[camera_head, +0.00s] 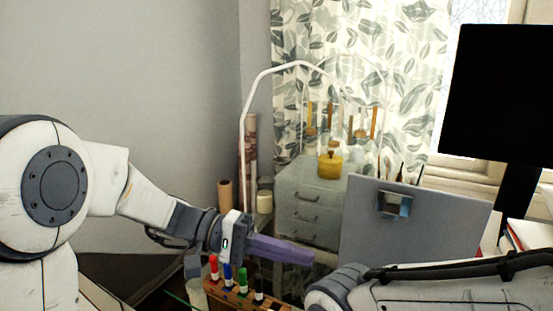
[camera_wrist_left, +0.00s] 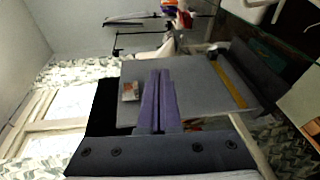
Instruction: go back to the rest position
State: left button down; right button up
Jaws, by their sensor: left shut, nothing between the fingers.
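My left gripper (camera_head: 306,256) reaches in from the left in the head view. Its purple fingers are shut together with nothing between them. It points right, above and behind a row of markers and in front of the drawers. In the left wrist view its fingers (camera_wrist_left: 158,82) are side by side, seen against a grey panel. A white link of my right arm lies along the bottom right of the head view; its gripper is out of frame. No laundry or bed can be made out.
A wooden holder with several markers (camera_head: 242,283) stands below my left gripper. A grey upright panel (camera_head: 400,229) is to its right, a grey drawer unit (camera_head: 308,206) with a yellow pot (camera_head: 330,164) behind. A black screen (camera_head: 498,95) stands at right. The grey wall side is open.

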pick_arm(q)
jog(key=s+a+f+n+t+y, duration=0.1)
jog(key=s+a+f+y, duration=0.1)
jog(key=a+f+y, duration=0.65)
jog(key=s+a+f+n+t+y, duration=0.1)
jog(key=s+a+f+n+y, duration=0.3)
jog(key=f, duration=0.7)
jog(key=w+a+f+m+t+y, duration=0.2)
jog(key=w+a+m+t+y, duration=0.15)
jog(key=a, duration=0.45)
jog(key=s+d+r+m+g+h+p, duration=0.1)
jog(key=s+d+r+m+g+p, duration=0.1)
jog(key=s+d+r+m+p, duration=0.5)
jog(key=s+d+r, duration=0.5)
jog(key=d+r, duration=0.1)
jog(key=shift+s, duration=0.25)
